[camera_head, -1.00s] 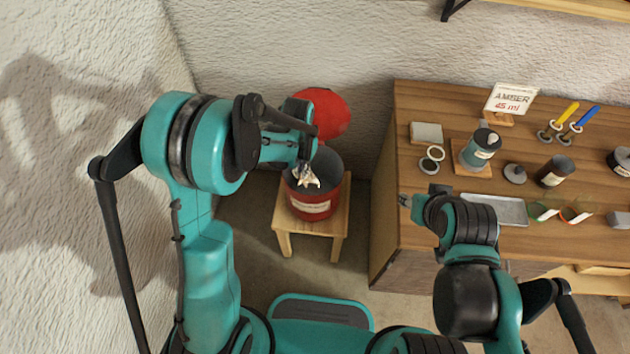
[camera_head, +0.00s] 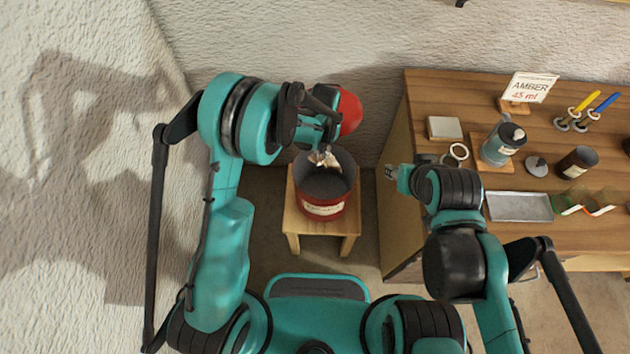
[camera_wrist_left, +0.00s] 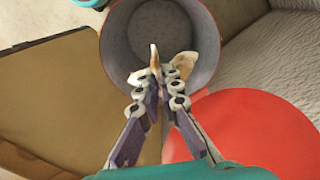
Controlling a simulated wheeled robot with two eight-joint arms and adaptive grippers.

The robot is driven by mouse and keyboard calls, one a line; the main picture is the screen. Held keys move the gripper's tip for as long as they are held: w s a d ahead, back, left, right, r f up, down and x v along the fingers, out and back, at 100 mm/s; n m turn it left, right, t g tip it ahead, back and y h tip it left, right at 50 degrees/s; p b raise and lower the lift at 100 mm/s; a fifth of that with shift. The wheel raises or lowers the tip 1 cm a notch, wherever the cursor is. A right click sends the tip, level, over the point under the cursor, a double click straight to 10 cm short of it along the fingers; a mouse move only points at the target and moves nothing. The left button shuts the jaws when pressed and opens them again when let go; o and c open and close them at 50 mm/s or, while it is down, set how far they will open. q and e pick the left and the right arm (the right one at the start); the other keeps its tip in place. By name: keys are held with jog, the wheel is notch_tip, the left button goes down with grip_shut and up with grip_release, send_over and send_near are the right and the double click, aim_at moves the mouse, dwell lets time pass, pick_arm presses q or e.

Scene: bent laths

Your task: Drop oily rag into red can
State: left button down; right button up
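A crumpled cream-and-brown rag (camera_head: 323,158) hangs from my left gripper (camera_head: 326,148). In the left wrist view the gripper's fingers (camera_wrist_left: 160,95) are closed around the rag (camera_wrist_left: 157,63). The red can (camera_head: 323,209), with a pale label and dark grey inside, stands open on a small wooden stool. The rag is above the can's mouth, towards its back rim in the head view. The can's open mouth (camera_wrist_left: 150,28) lies beyond the fingertips in the left wrist view. My right gripper (camera_head: 391,173) is by the workbench's left edge, too small to read.
A round red lid (camera_head: 350,111) is behind the can, partly hidden by my left gripper. The stool (camera_head: 346,226) bears the can. The wooden workbench (camera_head: 428,95) at right holds jars, a metal tray (camera_head: 519,207) and an AMBER sign (camera_head: 531,87).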

pick_arm(q)
notch_tip(320, 180, down, 12)
jog(key=b, duration=0.8)
jog(key=shift+w+a+r, duration=0.2)
jog(key=shift+w+a, duration=0.1)
jog(key=c, duration=1.6)
grip_release()
jog(key=shift+c, duration=0.2)
jog(key=shift+o, duration=0.2)
jog(key=o, duration=0.6)
jog(key=shift+c, duration=0.2)
jog(key=shift+o, duration=0.2)
jog(key=o, duration=0.6)
